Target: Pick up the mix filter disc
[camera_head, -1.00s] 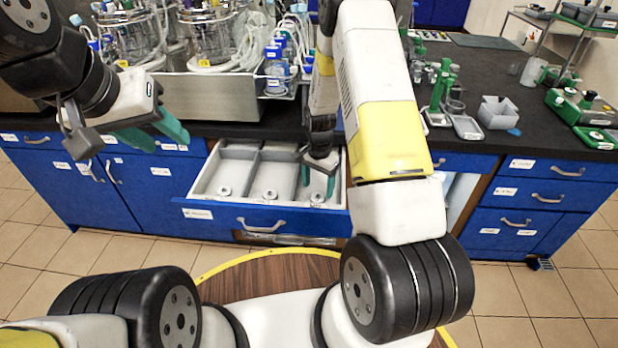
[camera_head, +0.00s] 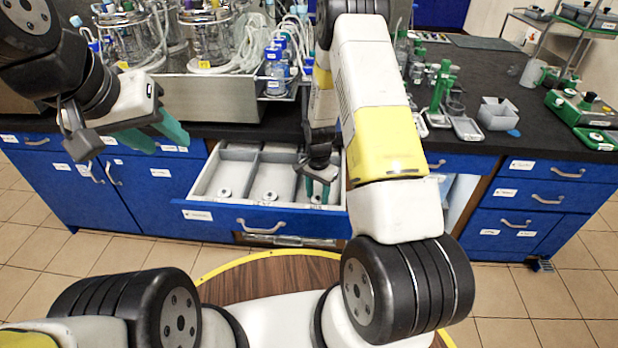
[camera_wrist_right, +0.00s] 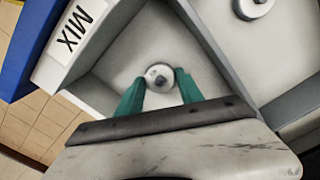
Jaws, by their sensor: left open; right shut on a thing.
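The mix filter disc (camera_wrist_right: 158,75) is a small, round, pale grey disc with a central knob. It sits in the drawer compartment behind the MIX label (camera_wrist_right: 70,30). My right gripper (camera_head: 318,194) reaches down into the right compartment of the open drawer (camera_head: 265,222). In the right wrist view its green fingers (camera_wrist_right: 160,88) are closed on the disc from both sides. The disc appears low, at or near the compartment floor; I cannot tell whether it touches. My left gripper (camera_head: 170,138) is open and empty, above the blue cabinet front at the left.
Two similar discs lie in the left compartment (camera_head: 224,193) and the middle compartment (camera_head: 270,197). Dividers and drawer walls stand close around my right gripper. The bench above holds bioreactors (camera_head: 208,40), bottles (camera_head: 275,70) and a green stand (camera_head: 440,88).

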